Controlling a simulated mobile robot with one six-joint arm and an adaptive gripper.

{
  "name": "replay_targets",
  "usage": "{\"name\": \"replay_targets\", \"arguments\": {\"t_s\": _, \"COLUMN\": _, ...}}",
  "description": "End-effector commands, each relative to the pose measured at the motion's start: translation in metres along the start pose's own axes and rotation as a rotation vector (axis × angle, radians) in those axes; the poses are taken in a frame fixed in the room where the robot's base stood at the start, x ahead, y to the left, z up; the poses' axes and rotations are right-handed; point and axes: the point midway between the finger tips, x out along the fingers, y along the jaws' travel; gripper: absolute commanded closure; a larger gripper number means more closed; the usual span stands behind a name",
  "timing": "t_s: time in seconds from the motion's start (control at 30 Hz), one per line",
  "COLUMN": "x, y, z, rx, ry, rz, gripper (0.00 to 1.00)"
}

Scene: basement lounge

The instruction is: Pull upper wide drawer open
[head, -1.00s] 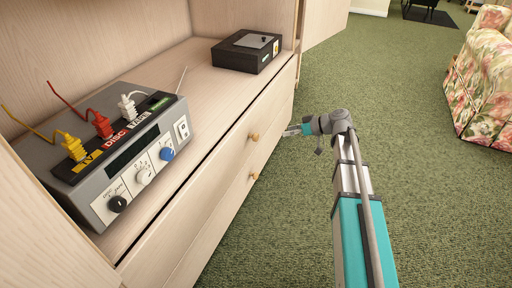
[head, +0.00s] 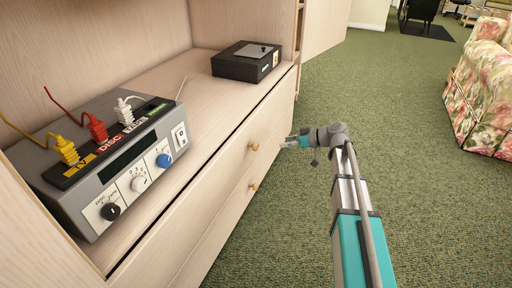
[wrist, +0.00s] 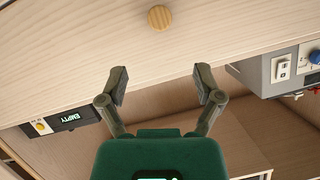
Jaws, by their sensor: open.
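The upper wide drawer (head: 215,174) is the top pale wood front under the cabinet's shelf, and it looks closed. Its round wooden knob (head: 254,146) shows in the head view, and a knob (wrist: 159,17), apparently the same one, is at the top of the wrist view. The lower drawer's knob (head: 254,187) is below it. My gripper (head: 286,142) is to the right of the upper knob, apart from it. In the wrist view my gripper (wrist: 163,82) has its fingers spread with nothing between them, and the knob lies beyond the fingertips.
A grey control box (head: 120,165) with yellow, red and white plugs stands on the shelf (head: 195,98). A black box (head: 247,62) stands further back on it. A floral armchair (head: 485,95) is at the right. Green carpet (head: 400,130) is clear between.

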Motion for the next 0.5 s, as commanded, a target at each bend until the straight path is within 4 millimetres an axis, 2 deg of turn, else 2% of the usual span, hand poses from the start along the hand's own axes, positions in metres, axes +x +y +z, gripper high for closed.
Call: {"name": "replay_targets", "arguments": {"t_s": 0.5, "x": 0.073, "y": 0.001, "z": 0.002, "rx": -0.001, "ry": -0.001, "rz": -0.002, "gripper": 0.16}}
